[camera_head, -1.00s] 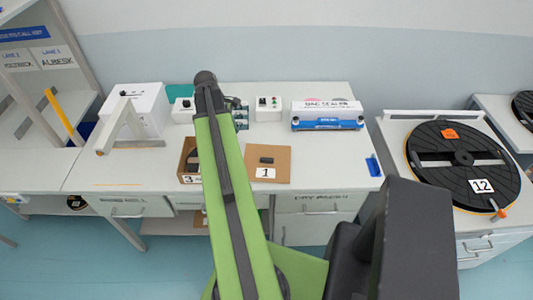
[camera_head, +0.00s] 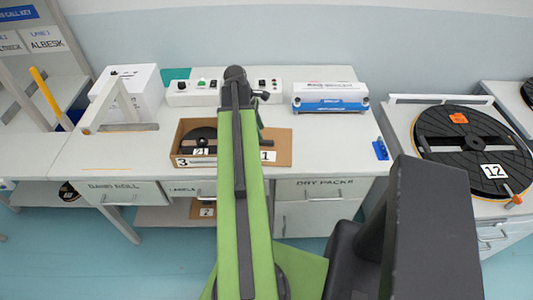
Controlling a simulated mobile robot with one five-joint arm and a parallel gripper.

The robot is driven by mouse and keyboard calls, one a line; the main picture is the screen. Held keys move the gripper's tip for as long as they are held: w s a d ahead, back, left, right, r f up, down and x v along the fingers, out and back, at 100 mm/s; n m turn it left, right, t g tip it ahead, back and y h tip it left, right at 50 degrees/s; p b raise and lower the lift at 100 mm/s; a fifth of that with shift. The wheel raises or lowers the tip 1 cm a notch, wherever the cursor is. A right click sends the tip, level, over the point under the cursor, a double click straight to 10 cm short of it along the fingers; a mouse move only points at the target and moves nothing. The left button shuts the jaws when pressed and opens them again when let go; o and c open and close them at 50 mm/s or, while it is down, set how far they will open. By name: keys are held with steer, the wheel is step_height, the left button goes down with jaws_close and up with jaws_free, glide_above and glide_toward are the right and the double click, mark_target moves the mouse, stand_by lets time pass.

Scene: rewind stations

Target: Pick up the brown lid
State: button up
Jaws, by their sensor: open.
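Another brown piece labelled "2" (camera_head: 204,204) is on the shelf below.
A blue and white sealer (camera_head: 330,98) stands at the back right of the bench, with a small blue item (camera_head: 380,150) near the right edge. A large black reel (camera_head: 468,145) labelled "12" is on the right cabinet. A white box (camera_head: 135,85) stands at the left.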

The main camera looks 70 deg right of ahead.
mark_target(266, 141)
steer(key=shift+s+f, duration=0.1)
steer(key=shift+f, duration=0.3)
steer(key=b+x, duration=0.5)
steer(key=shift+s+d+f, duration=0.1)
steer(key=shift+s+d, duration=0.05)
steer(key=shift+s, duration=0.2)
jaws_close()
